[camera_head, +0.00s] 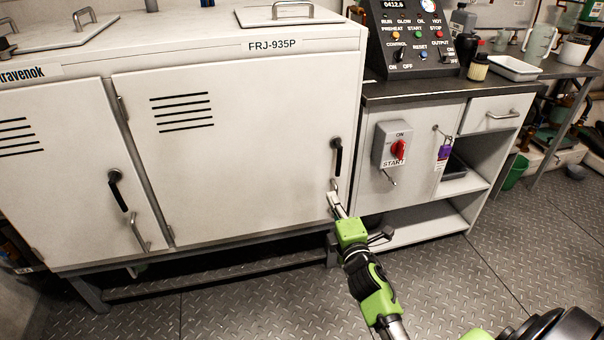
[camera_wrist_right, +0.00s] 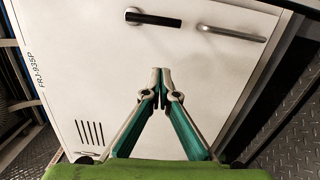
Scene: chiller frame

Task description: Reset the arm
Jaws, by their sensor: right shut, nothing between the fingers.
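My right gripper (camera_head: 335,203) is in front of the lower right edge of the white cabinet door (camera_head: 235,150) marked FRJ-935P. Its fingers are shut and empty. In the right wrist view my right gripper (camera_wrist_right: 161,74) has its fingertips together, with the white door (camera_wrist_right: 90,60) behind. A black latch handle (camera_wrist_right: 153,19) and a metal bar handle (camera_wrist_right: 232,33) show beyond the fingertips, apart from them. In the head view the black latch handle (camera_head: 337,158) is just above the gripper. My left gripper is not in view.
A control panel (camera_head: 412,40) stands on the dark counter at the right. Below it are a grey switch box (camera_head: 393,145) with a red knob and a purple padlock tag (camera_head: 444,153). Another cabinet door (camera_head: 70,170) is at the left. The metal floor (camera_head: 480,270) at the front right has free room.

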